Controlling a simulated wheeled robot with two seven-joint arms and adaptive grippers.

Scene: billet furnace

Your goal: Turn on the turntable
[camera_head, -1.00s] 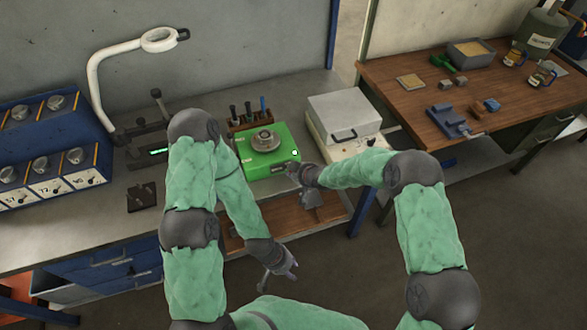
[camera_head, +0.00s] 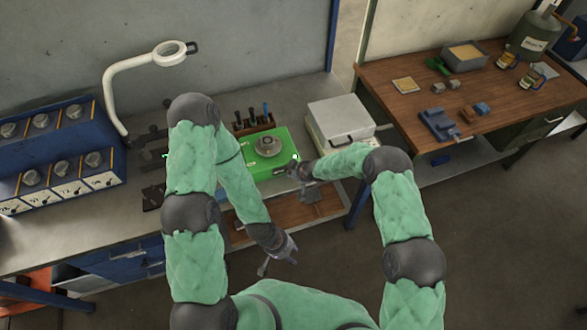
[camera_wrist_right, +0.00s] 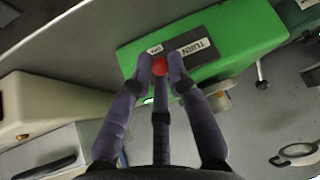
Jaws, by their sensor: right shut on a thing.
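The turntable is a green box (camera_head: 262,167) with a round grey metal plate (camera_head: 268,146) on top, standing on the bench in the head view. In the right wrist view its green housing (camera_wrist_right: 245,35) carries a label reading "TURN" and a small red knob (camera_wrist_right: 160,68). My right gripper (camera_wrist_right: 160,67) has its fingertips on either side of the knob, shut on it. In the head view the right gripper (camera_head: 293,170) is at the box's front right corner. My left gripper (camera_head: 286,252) hangs low in front of the bench, away from the turntable; its fingers are too small to read.
A white-lidded box (camera_head: 340,115) stands right of the turntable. A tool rack (camera_head: 252,122) is behind it. A wooden table (camera_head: 450,90) with several items stands at right.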

